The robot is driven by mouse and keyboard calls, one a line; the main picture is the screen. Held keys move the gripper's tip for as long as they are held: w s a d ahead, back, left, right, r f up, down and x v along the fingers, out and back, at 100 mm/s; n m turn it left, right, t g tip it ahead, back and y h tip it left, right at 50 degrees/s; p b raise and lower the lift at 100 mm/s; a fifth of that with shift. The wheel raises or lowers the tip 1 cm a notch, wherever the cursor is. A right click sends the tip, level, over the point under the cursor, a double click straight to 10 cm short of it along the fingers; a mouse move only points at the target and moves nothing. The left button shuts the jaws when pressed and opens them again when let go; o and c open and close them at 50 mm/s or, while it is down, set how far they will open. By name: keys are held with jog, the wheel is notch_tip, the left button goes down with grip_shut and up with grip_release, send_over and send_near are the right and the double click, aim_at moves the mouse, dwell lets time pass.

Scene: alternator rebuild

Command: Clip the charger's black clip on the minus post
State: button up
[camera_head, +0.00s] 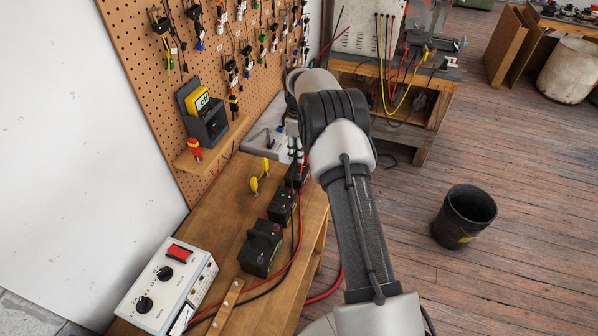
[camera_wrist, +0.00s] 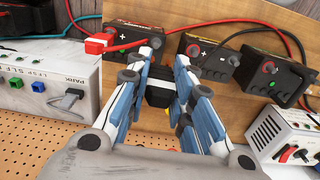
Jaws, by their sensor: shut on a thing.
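In the wrist view my gripper (camera_wrist: 162,88) is shut on a black clip (camera_wrist: 158,94), held between its blue and white fingers. The clip is in front of the leftmost black battery (camera_wrist: 137,32). A dark post (camera_wrist: 156,42) stands at that battery's right end, just above the fingertips; I cannot tell whether the clip touches it. A red clip (camera_wrist: 97,44) with a red cable sits at the battery's left end. In the head view my arm hides most of my gripper, and the batteries stand in a row on the bench.
Two more batteries (camera_wrist: 207,60) (camera_wrist: 272,76) stand to the right in the wrist view, with cables around them. A white box with dials (camera_head: 165,290) sits at the bench's near end. A tool-hung pegboard (camera_head: 150,75) backs the bench (camera_head: 232,195). A black bucket (camera_head: 465,215) stands on the floor.

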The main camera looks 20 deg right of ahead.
jog(key=b, duration=0.3)
send_over(298, 175)
jog(key=shift+d+f, duration=0.15)
jog(key=shift+f, duration=1.15)
jog(key=shift+d+f, duration=0.1)
jog(key=shift+f, duration=1.2)
jog(key=shift+f, duration=0.1)
jog(key=shift+f+b, duration=0.75)
jog(key=shift+f, duration=0.35)
jog(key=o, duration=0.8)
jog(key=shift+o, duration=0.2)
jog(key=shift+r, duration=0.1)
